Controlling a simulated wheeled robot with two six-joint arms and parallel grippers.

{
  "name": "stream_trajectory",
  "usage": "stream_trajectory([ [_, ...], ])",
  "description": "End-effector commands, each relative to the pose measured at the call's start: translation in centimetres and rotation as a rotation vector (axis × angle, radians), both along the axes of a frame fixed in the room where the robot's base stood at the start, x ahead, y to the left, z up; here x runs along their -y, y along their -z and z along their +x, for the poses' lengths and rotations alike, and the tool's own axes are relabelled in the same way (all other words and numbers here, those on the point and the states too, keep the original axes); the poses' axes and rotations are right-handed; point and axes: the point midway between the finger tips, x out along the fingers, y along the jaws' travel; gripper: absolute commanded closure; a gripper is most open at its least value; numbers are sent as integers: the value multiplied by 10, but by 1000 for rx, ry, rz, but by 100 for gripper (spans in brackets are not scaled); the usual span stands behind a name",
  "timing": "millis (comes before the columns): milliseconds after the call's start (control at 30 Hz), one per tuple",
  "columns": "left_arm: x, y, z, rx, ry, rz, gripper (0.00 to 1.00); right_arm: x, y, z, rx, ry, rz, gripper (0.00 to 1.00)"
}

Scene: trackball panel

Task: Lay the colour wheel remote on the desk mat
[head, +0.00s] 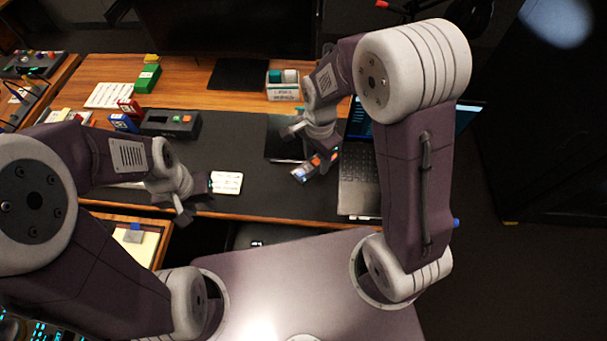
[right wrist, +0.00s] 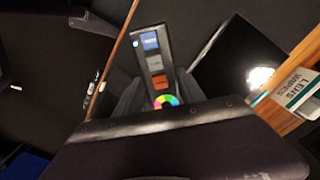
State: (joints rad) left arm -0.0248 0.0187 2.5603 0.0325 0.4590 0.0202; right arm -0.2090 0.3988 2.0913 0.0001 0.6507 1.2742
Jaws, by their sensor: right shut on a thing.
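The colour wheel remote (head: 303,173) is a slim dark bar with a blue-white patch, orange buttons and a round rainbow wheel. My right gripper (head: 323,153) is shut on it. In the right wrist view the remote (right wrist: 155,62) sticks out between the fingers (right wrist: 158,95), with its wheel nearest the gripper. In the head view it appears over the dark desk mat (head: 255,190), between a black tablet and the laptop; its exact height I cannot tell. My left gripper (head: 196,200) is open and empty near the mat's front left part.
The laptop (head: 358,172) stands to the right of the remote and the black tablet (head: 285,138) lies behind it. A white card (head: 227,183) lies near my left gripper. A dark box (head: 170,123) stands at the back left. The mat's middle is clear.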

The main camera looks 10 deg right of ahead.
Motion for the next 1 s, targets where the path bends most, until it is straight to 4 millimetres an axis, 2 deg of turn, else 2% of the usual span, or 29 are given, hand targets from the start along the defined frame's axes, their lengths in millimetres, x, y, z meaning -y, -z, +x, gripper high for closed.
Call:
stream_trajectory([
  [33, 0, 5, 0, 0, 0, 0, 64, 0, 22, -2, -9, 0, -2, 98],
  [100, 0, 8, 0, 0, 0, 0, 64, 1, 45, -2, -9, 0, -2, 98],
  [200, 0, 11, 0, 0, 0, 0, 64, 0, 72, -2, -7, 0, -2, 98],
  [300, 0, 12, 0, 0, 0, 0, 64, 0, 90, -1, -3, 0, -1, 98],
  [533, 0, 13, 0, 0, 0, 0, 64, 0, 103, 0, -2, 0, -1, 98],
  [733, 0, 17, 0, 0, 0, 0, 64, 0, 137, 0, -2, 0, 0, 98],
  [1000, 0, 17, 0, 0, 0, 0, 64, 0, 140, 0, 1, 0, 0, 98],
])
